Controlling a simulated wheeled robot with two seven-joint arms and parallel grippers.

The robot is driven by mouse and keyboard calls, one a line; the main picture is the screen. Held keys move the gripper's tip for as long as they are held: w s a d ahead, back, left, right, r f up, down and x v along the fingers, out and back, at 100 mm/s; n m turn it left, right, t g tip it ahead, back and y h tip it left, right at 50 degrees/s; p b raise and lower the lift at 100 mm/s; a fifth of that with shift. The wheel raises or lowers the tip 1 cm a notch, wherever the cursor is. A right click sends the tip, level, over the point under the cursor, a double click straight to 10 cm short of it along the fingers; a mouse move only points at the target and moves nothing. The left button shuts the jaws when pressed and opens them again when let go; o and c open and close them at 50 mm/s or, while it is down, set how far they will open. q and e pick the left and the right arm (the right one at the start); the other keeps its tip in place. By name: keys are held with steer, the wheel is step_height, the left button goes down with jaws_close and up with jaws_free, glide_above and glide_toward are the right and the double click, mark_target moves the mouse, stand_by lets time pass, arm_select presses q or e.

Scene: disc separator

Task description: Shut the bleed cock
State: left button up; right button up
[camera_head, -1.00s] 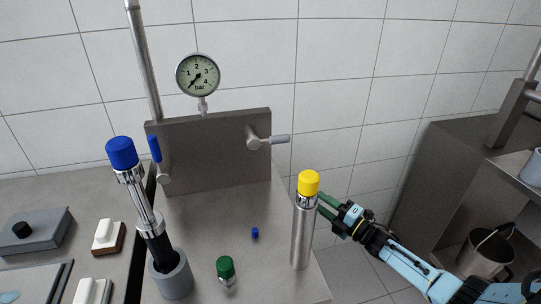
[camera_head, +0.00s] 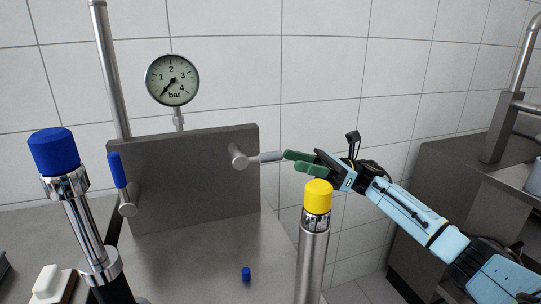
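A grey-handled cock (camera_head: 240,156) sits on the right of the upright metal panel (camera_head: 185,190). Its lever (camera_head: 268,157) lies horizontal and points right. A blue-handled cock (camera_head: 128,208) sits at the panel's left, its blue lever (camera_head: 116,169) pointing up. No label shows which one is the bleed cock. My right gripper (camera_head: 290,161) has green fingers, slightly apart, at the free end of the grey lever. The upper fingertip overlaps the lever's tip in the picture; I cannot tell whether they touch. My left gripper is out of view.
A pressure gauge (camera_head: 172,80) stands above the panel, its needle low. A steel post with a yellow cap (camera_head: 317,197) stands just below my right gripper. A blue-capped steel post (camera_head: 55,152) stands at left. A small blue piece (camera_head: 246,274) lies on the bench.

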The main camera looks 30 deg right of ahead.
mark_target(282, 157)
steer(key=x, duration=0.7)
steer(key=shift+a, duration=0.1)
jaws_close()
